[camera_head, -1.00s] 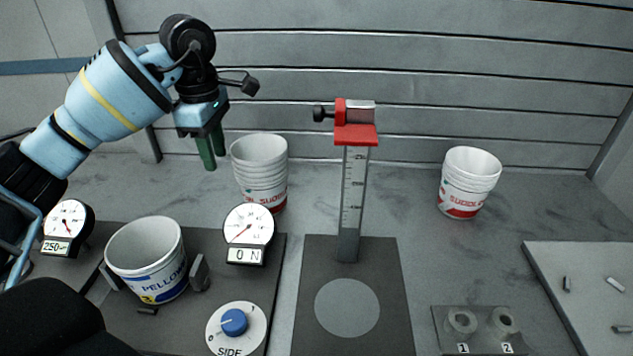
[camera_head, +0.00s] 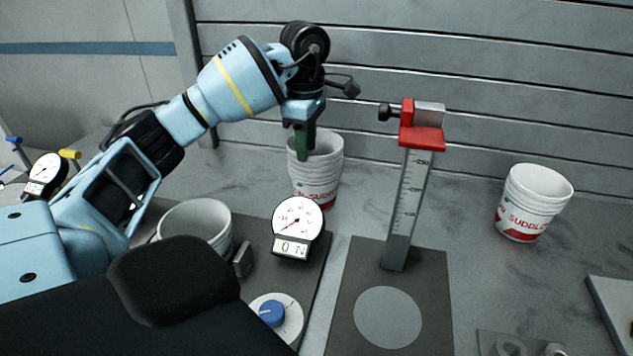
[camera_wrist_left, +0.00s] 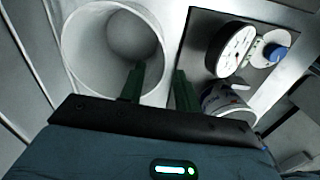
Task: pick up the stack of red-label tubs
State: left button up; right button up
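A stack of white tubs with red labels (camera_head: 316,188) stands upright on the bench behind a dial gauge. Its open mouth also shows in the left wrist view (camera_wrist_left: 82,45). My left gripper (camera_head: 305,150) is at the rim of this stack, pointing down with its green fingers. In the wrist view the fingers (camera_wrist_left: 159,72) are apart, one over the tub's mouth and the other outside the wall. Whether they touch the wall I cannot tell. Another red-label tub or stack (camera_head: 533,203) stands at the right. My right gripper is not in view.
A dial gauge (camera_head: 298,216) stands just in front of the stack. A red-topped measuring post (camera_head: 407,210) rises to its right. Another tub (camera_head: 195,222) sits front left, partly hidden by my arm. The bench between post and right tub is clear.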

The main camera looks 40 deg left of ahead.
pick_arm(q)
send_over(306, 184)
jog(key=shift+f+p, duration=0.3)
jog(key=shift+f, duration=2.2)
grip_shut()
